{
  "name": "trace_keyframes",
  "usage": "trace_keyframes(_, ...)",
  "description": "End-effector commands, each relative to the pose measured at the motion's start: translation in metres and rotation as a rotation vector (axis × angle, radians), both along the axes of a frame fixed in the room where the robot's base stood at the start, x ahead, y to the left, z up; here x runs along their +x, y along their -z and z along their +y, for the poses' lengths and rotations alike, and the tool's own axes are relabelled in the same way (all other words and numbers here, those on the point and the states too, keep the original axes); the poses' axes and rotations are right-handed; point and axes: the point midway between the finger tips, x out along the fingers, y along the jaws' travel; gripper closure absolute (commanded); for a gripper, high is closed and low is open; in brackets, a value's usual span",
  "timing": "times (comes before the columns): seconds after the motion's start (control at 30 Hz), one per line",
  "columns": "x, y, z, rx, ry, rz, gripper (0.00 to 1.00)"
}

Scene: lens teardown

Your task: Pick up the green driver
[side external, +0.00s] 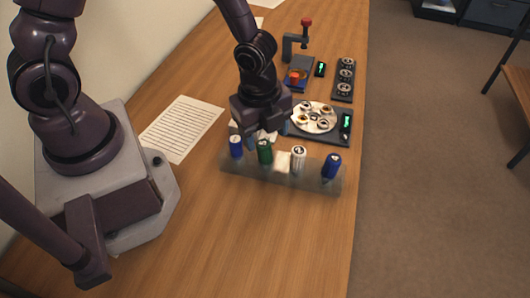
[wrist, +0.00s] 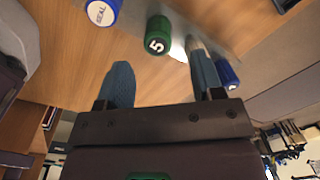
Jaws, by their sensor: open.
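The green driver (side external: 265,151) stands upright in the grey rack (side external: 240,174), second from the left in the side view. In the wrist view the green driver (wrist: 157,36) shows its round cap marked 5, beyond and between the fingertips. My gripper (side external: 267,136) is just behind the rack, close to the green driver. In the wrist view my gripper (wrist: 163,74) has its two blue fingers spread apart with nothing between them. The driver's lower part is hidden in the side view.
A blue driver (side external: 236,146) stands left of the green one; a white driver (side external: 298,158) and another blue driver (side external: 331,166) stand right. Behind are a round white tray (side external: 316,126), a small press (side external: 288,46) and a printed sheet (side external: 183,128). The front table is clear.

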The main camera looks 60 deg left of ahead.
Motion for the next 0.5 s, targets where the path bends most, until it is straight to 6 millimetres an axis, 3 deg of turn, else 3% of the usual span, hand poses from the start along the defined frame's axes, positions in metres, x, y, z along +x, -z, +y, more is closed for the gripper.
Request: trace_keyframes(0.5,0.002,0.053,0.005,0.000,0.000,0.001,0.39)
